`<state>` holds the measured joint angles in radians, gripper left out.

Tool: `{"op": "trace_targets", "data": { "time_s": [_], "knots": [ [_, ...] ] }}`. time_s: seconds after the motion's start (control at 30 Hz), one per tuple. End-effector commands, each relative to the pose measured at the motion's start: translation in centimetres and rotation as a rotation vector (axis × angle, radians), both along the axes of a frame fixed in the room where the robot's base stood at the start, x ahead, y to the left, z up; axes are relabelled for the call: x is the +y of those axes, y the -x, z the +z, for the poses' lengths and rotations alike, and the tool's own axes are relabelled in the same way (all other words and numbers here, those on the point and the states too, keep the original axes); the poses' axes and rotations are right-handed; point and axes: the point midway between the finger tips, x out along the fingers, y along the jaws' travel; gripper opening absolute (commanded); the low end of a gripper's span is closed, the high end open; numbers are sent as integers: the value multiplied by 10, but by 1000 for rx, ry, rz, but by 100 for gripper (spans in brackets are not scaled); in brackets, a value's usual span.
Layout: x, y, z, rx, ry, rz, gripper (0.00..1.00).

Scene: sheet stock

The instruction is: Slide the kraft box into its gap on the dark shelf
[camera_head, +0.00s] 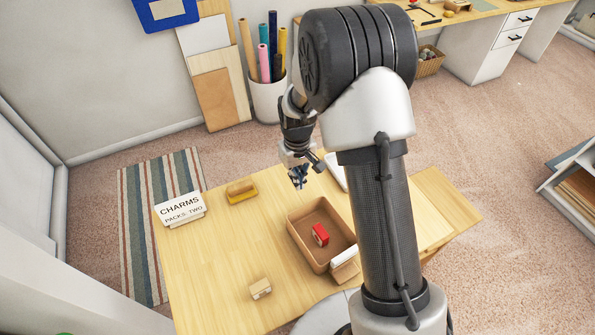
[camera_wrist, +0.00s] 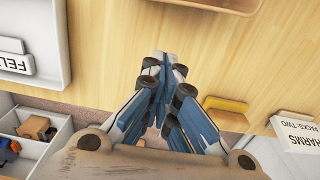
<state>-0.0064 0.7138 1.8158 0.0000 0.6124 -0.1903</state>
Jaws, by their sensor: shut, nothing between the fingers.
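A small kraft-coloured box (camera_head: 260,288) sits at the table's near side, apart from the gripper. A similar brown block (camera_head: 241,186) sits on a yellow base farther back. In the wrist view another small brown box (camera_wrist: 37,128) lies in a white compartment. I cannot tell which one is the task's box. I cannot make out a dark shelf with a gap.
The brown tray (camera_head: 291,229) holds a red item (camera_head: 320,234). A CHARMS sign (camera_head: 181,209) stands at the table's left edge. A white tray (camera_wrist: 65,45) shows in the wrist view. The table's left middle is clear. A rack of sheets (camera_head: 577,190) is at the right.

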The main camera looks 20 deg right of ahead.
Motion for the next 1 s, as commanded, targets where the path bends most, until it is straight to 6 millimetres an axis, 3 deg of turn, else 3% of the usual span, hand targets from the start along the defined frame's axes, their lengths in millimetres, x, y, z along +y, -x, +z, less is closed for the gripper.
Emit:
{"op": "trace_targets", "data": {
  "time_s": [0.03, 0.17, 0.33, 0.5, 1.0],
  "knots": [
    [0, 1, -15, 5, 0, 0, 0],
    [0, 1, -41, 3, 1, 0, 0],
    [-6, 26, -36, 0, 0, -1, 0],
    [-8, 37, -36, -1, 1, -1, 0],
    [-8, 40, -36, 0, 0, -1, 0]
  ]
}}
